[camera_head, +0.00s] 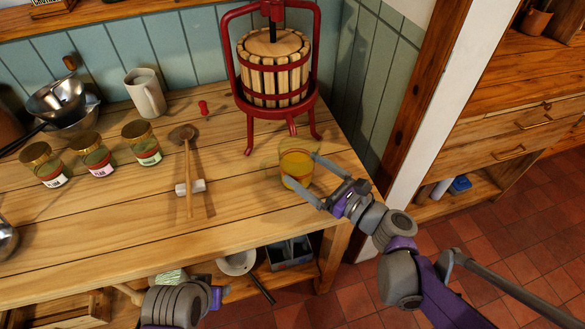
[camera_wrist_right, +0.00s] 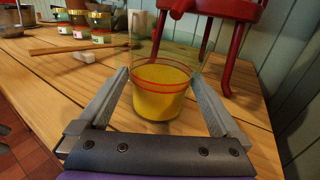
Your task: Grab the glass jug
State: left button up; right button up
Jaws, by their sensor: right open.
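The glass jug (camera_head: 297,167) stands upright on the wooden table near its right end, holding yellow-orange liquid. Its clear upper part is hard to make out. My right gripper (camera_head: 301,182) is open, with its two fingers reaching toward the jug from the right. In the right wrist view the jug (camera_wrist_right: 162,88) stands ahead and between the two open fingers (camera_wrist_right: 163,98). I cannot tell whether either finger touches it. My left arm (camera_head: 180,304) shows at the bottom, below the table's front edge; its fingertips are not clearly visible.
A red fruit press (camera_head: 275,70) stands just behind the jug. The table (camera_head: 110,225) is bare in front.

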aim_at(285, 154)
jog(key=shift+b+x, duration=0.5)
jog(key=shift+x, duration=2.7)
jog(key=shift+d+f, duration=0.15)
jog(key=c, duration=1.5)
grip_shut()
jog(key=shift+r, duration=0.2)
